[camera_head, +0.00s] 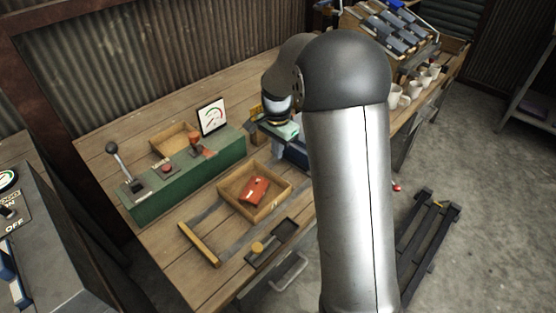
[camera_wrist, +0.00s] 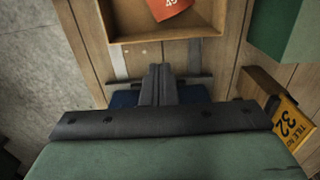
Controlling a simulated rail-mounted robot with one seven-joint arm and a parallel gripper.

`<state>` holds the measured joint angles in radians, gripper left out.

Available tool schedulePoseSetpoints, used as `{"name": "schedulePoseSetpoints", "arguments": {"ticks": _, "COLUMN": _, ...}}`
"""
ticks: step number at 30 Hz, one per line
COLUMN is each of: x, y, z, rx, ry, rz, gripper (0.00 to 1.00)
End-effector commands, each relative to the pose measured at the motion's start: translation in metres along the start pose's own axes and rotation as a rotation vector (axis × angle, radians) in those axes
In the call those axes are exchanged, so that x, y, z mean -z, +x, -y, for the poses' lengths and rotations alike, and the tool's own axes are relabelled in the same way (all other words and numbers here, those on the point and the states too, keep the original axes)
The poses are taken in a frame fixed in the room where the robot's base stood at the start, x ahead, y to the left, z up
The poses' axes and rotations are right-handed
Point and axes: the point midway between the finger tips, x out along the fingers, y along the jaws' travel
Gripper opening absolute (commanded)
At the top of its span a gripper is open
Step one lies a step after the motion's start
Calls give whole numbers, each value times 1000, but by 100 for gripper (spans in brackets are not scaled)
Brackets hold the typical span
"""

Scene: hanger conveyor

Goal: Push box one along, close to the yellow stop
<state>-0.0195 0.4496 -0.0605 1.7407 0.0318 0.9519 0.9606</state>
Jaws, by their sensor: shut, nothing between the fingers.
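Box one (camera_head: 232,198), an open wooden tray with a red tile (camera_head: 255,189) in it, sits on two grey rails on the bench in the head view. The yellow stop (camera_head: 199,244) is a bar across the rails to its lower left, with a clear gap between them. In the wrist view the box wall (camera_wrist: 168,37) is at the top. My gripper (camera_wrist: 160,68) is shut and empty, its fingertips just short of that wall in the picture. I cannot tell whether they touch it. In the head view the fingers are hidden.
A green console (camera_head: 180,188) with a lever and red button stands along the box's left. A black tray with a yellow knob (camera_head: 257,247) lies at the bench's front edge. A wooden block with a yellow plate (camera_wrist: 290,121) is right of my gripper. The rails (camera_head: 208,216) between box and stop are clear.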

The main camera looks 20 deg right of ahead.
Motion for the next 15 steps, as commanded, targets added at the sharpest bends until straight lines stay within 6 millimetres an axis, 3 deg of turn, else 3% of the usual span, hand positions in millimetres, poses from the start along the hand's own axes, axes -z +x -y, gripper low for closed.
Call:
{"name": "schedulePoseSetpoints", "arguments": {"ticks": 9, "x": -1, "y": 56, "z": -1, "rx": -3, "ry": -2, "rz": 3, "gripper": 0}}
{"name": "schedulePoseSetpoints", "arguments": {"ticks": 15, "x": -1, "y": 84, "z": -2, "rx": -3, "ry": -2, "rz": 2, "gripper": 0}}
